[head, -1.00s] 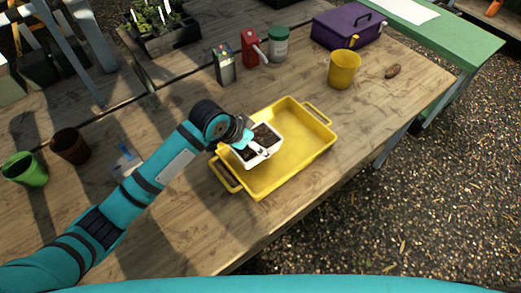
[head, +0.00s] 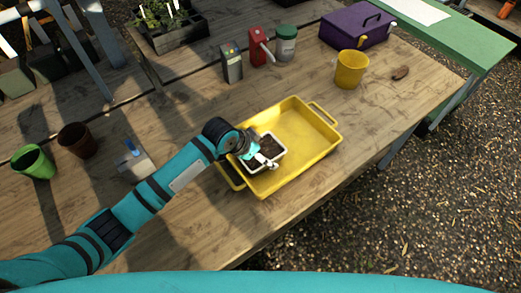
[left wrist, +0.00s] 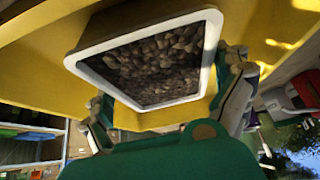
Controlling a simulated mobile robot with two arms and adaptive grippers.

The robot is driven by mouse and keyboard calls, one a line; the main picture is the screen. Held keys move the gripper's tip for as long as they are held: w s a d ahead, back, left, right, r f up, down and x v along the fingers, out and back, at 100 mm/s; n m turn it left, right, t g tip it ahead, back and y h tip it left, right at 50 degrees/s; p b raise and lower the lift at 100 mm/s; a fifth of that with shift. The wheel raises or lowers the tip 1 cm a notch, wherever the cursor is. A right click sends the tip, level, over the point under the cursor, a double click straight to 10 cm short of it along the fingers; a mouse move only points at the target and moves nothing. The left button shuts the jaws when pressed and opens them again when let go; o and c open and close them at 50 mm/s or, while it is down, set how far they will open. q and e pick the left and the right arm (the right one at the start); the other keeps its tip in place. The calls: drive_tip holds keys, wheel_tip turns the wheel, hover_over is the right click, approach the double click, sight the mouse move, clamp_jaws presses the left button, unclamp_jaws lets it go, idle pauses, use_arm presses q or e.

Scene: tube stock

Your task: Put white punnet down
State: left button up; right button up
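The white punnet (head: 250,168), filled with dark soil, is inside the left end of the yellow tray (head: 318,150). My left gripper (head: 264,158) is over it in the head view. In the left wrist view the punnet (left wrist: 88,68) is between the two finger pads, which lie against its opposite sides, so the left gripper (left wrist: 165,95) looks shut on it. The punnet is low, at or close to the tray floor; its underside is hidden, so I cannot tell whether it touches. My right gripper is not in view.
A yellow cup (head: 351,70), purple box (head: 357,26), red container (head: 258,48), green-lidded jar (head: 286,44) and grey container (head: 232,66) stand behind the tray. A green pot (head: 34,163) and brown pot (head: 76,141) stand at left. The tray's right part is empty.

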use_arm(q)
drive_tip(key=shift+r, duration=0.1)
drive_tip(key=v, duration=1.1)
drive_tip(key=shift+w+a, duration=0.1)
drive_tip(key=shift+s+a+r, duration=0.2)
drive_tip(key=shift+s+r, duration=0.05)
drive_tip(key=shift+r, duration=0.2)
